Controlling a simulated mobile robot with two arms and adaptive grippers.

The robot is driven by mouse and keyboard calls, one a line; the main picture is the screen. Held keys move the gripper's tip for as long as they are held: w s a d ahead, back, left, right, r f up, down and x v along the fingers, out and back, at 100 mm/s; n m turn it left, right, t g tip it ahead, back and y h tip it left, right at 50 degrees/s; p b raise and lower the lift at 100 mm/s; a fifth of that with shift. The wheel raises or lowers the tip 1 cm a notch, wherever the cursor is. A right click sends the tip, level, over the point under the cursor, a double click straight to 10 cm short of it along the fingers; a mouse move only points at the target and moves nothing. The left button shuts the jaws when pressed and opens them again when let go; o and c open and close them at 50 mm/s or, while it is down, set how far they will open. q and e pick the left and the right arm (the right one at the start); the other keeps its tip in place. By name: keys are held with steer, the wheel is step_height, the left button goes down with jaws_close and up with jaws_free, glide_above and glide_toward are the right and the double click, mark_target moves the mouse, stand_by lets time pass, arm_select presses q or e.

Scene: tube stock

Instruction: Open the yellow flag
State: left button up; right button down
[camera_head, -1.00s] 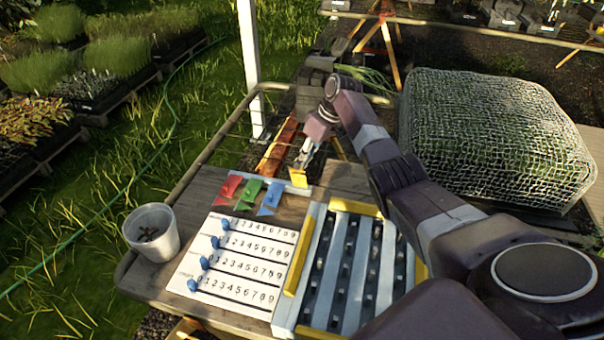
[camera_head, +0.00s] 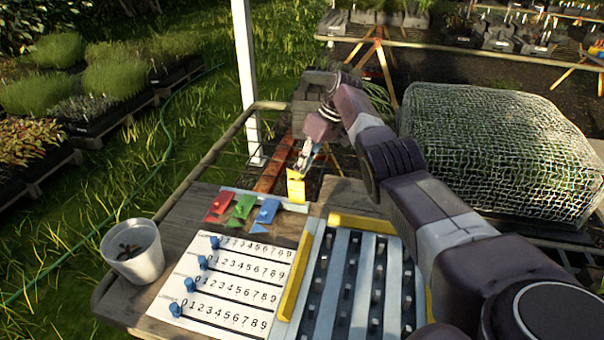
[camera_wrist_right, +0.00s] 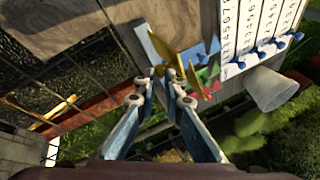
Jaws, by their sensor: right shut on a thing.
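The yellow flag (camera_head: 296,187) stands upright at the right end of a pale strip (camera_head: 236,193) on the wooden table. In the right wrist view the yellow flag (camera_wrist_right: 187,52) is at the fingertips. My right gripper (camera_head: 302,170) reaches it from above and behind and is shut on it. In the right wrist view the fingers of my right gripper (camera_wrist_right: 170,75) come together at the flag's near edge; the exact contact is partly hidden. Red (camera_head: 221,202), green (camera_head: 242,207) and blue (camera_head: 266,212) flags lie low to its left. My left gripper is out of view.
A white number board (camera_head: 222,290) with blue sliders lies in front of the flags. A slatted tray with yellow edges (camera_head: 293,277) is to its right. A white cup (camera_head: 135,258) stands at the table's left. My right arm covers the right side.

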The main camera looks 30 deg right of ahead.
steer(key=shift+s+a+f+g, duration=0.15)
steer(key=shift+s+f, duration=0.1)
steer(key=shift+f, duration=0.35)
steer(key=shift+s+f+g, duration=0.15)
steer(key=shift+s+f, duration=0.1)
steer(key=shift+f, duration=0.3)
steer(key=c, duration=2)
jaws_free()
steer(key=shift+w+f, duration=0.1)
steer(key=shift+o, duration=0.5)
steer(key=shift+w, duration=0.2)
steer(key=v, duration=1.2)
steer(key=shift+r, duration=0.3)
steer(key=shift+f, duration=0.1)
